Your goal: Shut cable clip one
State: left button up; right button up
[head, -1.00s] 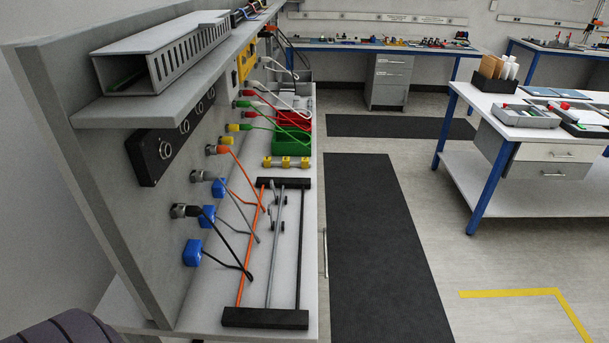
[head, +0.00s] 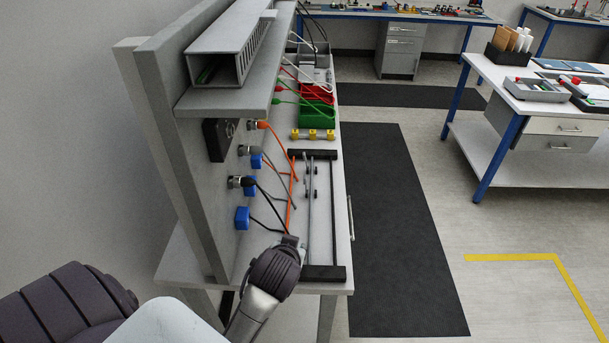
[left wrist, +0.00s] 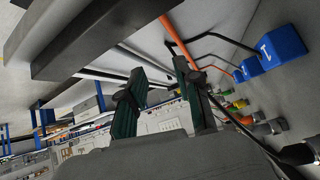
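Cable clip one (left wrist: 275,50) is a blue block marked "1" on the upright panel, at upper right in the left wrist view. In the head view the nearest blue clip (head: 242,217) appears to be it. A black cable (left wrist: 222,38) runs to it; whether its lid is open is unclear. Two more blue clips (head: 250,186) (head: 256,160) sit farther along the panel. My left gripper (left wrist: 158,72) is open and empty, apart from clip one, which lies to its right. In the head view its fingers are hidden behind my wrist. My right gripper is not in view.
A black-ended rack with rods (head: 323,273) lies on the bench near my left wrist. Orange and grey cables (head: 291,190) hang from panel connectors. Green and red bins (head: 318,117) stand farther back. A shelf with a slotted duct (head: 232,50) overhangs the panel.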

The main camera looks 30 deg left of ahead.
aim_at(305, 177)
pick_arm(q)
jog(key=w+a+r+n+t+y, duration=0.2)
jog(key=w+r, duration=0.1)
jog(key=w, duration=0.3)
jog(key=w+a+r+n+t+y, duration=0.1)
jog(key=w+a+r, duration=0.2)
jog(key=w, duration=0.3)
jog(key=x, duration=0.4)
jog(key=p+x, duration=0.1)
jog(key=x, duration=0.3)
jog(key=p+x, duration=0.1)
jog(key=x, duration=0.3)
jog(key=shift+s+f, duration=0.15)
jog(key=shift+f, duration=0.2)
jog(key=shift+w+a+f, duration=0.25)
jog(key=shift+w, duration=0.2)
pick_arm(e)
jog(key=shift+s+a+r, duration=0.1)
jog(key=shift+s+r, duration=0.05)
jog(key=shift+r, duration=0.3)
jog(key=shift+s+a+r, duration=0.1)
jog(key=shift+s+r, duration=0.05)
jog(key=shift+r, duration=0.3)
pick_arm(q)
grip_shut()
